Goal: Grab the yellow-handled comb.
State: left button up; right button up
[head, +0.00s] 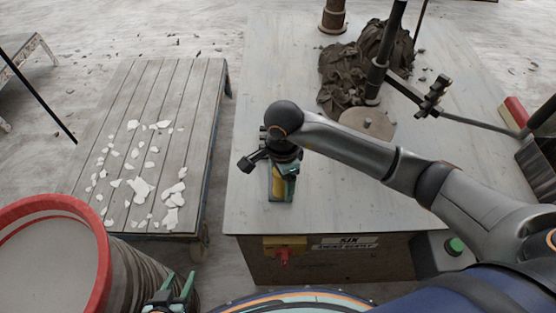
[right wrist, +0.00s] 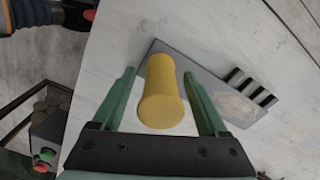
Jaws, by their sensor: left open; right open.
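The comb has a yellow handle (right wrist: 160,92) and a flat grey plate (right wrist: 213,88) with dark slots at one end. It lies on the pale worktable (head: 335,210). In the head view, my right gripper mostly covers it, and a bit of the yellow handle (head: 277,183) shows. My right gripper (right wrist: 160,74) is open, with one green finger on each side of the handle; I cannot tell if either touches it. In the head view my right gripper (head: 281,190) is over the table's near left part. My left gripper (head: 177,286) is open and empty by the bucket.
A red-rimmed bucket (head: 102,262) stands at lower left. A slatted low table (head: 120,95) holds scattered white chips (head: 143,187). A dark clay heap (head: 345,72), a post and a round disc (head: 366,123) stand farther back. The worktable's near middle is clear.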

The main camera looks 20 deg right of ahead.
grip_shut()
dwell(0.5)
